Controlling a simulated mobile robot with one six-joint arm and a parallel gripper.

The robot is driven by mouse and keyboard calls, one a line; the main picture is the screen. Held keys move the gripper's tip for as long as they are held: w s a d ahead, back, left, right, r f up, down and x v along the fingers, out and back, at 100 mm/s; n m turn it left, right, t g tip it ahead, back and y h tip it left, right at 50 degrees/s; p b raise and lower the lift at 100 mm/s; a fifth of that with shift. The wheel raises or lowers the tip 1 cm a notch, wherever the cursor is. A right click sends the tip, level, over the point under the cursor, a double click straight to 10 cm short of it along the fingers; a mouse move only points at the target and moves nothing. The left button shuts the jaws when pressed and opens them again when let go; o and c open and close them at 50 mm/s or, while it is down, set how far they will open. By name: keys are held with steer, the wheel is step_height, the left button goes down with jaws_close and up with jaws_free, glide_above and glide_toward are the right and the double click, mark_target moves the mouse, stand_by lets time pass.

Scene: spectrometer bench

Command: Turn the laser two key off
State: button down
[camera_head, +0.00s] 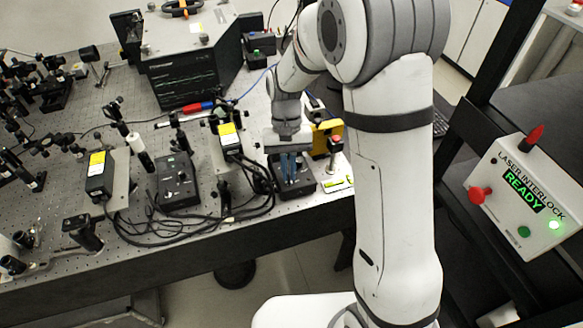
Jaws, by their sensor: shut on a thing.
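My gripper (289,172) points down over the right-hand black control box (303,191) near the front edge of the bench. Its bluish fingers are close together at the top of this box, shut on the small key there. The key itself is hidden by the fingers, so its turn position cannot be seen. A similar black control box (178,185) stands further left, apart from my gripper. I cannot read a laser number on either box.
Laser heads with yellow labels (98,170) (228,140) and loose black cables (190,222) lie left of my gripper. A yellow device (326,132) and a red-topped post (336,150) stand close right. The interlock box (525,200) reads READY with a green light.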

steer(key=shift+a+n+h, duration=0.1)
steer(key=shift+n+h, duration=0.4)
steer(key=shift+n, duration=0.8)
steer(key=c, duration=1.6)
jaws_free()
steer(key=b+v, duration=0.1)
steer(key=v, duration=0.6)
steer(key=shift+w+r, duration=0.1)
steer(key=shift+r, duration=0.3)
